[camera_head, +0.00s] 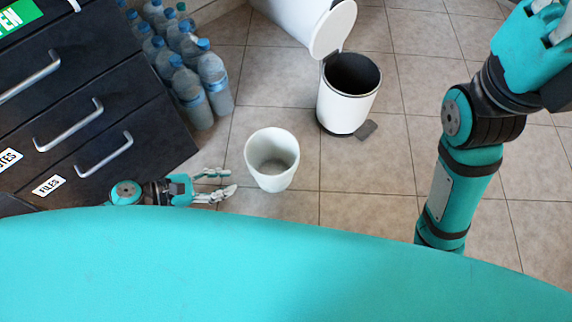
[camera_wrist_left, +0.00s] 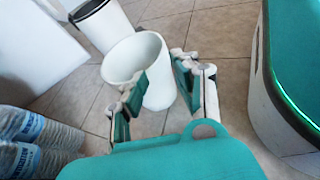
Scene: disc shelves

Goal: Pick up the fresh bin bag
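I cannot make out a fresh bin bag in either view. My left gripper (camera_head: 230,183) is open and empty, its fingers pointing right, beside a small white open-topped bin (camera_head: 272,160). In the left wrist view the open fingers (camera_wrist_left: 157,76) point towards this bin (camera_wrist_left: 158,97), which stands upright on the floor. The bin looks empty in the head view. A white pedal bin (camera_head: 345,108) with its lid (camera_head: 333,28) raised stands behind it; its inside is dark. My right arm rises at the right, and its fingertips do not show.
A dark drawer cabinet (camera_head: 85,120) with metal handles stands at the left. Several water bottles (camera_head: 213,83) stand beside it; some also show in the left wrist view (camera_wrist_left: 38,130). A larger white object (camera_head: 290,18) is at the top. Tiled floor is clear at centre right.

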